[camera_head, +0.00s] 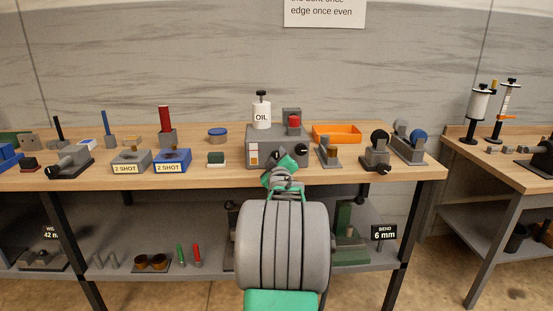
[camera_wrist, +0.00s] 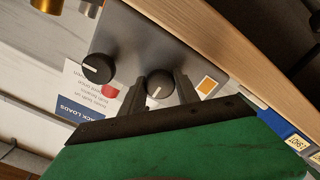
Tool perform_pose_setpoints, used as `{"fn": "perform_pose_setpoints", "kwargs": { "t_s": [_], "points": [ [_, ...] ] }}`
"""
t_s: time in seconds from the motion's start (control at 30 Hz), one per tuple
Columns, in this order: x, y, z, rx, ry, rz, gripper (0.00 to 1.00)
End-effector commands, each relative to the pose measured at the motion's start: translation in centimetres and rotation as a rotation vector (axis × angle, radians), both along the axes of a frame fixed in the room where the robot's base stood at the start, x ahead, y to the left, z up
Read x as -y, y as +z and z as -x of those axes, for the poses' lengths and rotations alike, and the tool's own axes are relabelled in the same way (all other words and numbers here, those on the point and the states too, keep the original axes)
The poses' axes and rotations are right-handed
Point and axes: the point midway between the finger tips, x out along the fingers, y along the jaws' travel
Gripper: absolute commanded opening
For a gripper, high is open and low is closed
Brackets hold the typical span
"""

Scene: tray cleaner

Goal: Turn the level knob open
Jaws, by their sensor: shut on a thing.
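A grey machine box (camera_head: 262,150) stands on the bench, with a white OIL bottle (camera_head: 261,115) on top. In the wrist view its front face (camera_wrist: 135,45) carries two round black knobs. My gripper (camera_wrist: 160,82) has its two dark fingers either side of one knob (camera_wrist: 157,88), closed on it; a white pointer line shows on this knob. The other knob (camera_wrist: 97,68) is free, to the left; it also shows in the head view (camera_head: 301,150). In the head view my gripper (camera_head: 280,167) is at the box front and hides the held knob. No label naming either knob is readable.
A small orange-and-white window (camera_wrist: 207,86) is beside the held knob. A red button (camera_head: 293,121) is on the box. An orange tray (camera_head: 337,134) and roller devices (camera_head: 376,155) stand to the right, blue and grey 2 SHOT blocks (camera_head: 172,160) to the left.

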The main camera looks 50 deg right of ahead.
Motion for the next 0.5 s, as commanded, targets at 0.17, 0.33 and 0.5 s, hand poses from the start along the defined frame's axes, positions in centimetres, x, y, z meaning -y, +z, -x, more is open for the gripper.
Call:
{"fn": "perform_pose_setpoints", "kwargs": {
  "t_s": [0.17, 0.33, 0.5],
  "points": [
    [-0.01, 0.0, 0.01, 0.0, 0.0, 0.0, 0.03],
    [0.0, -0.01, 0.01, 0.001, 0.0, -0.001, 0.0],
    [0.0, -0.06, 0.01, 0.018, -0.001, -0.015, 0.0]
  ]
}}
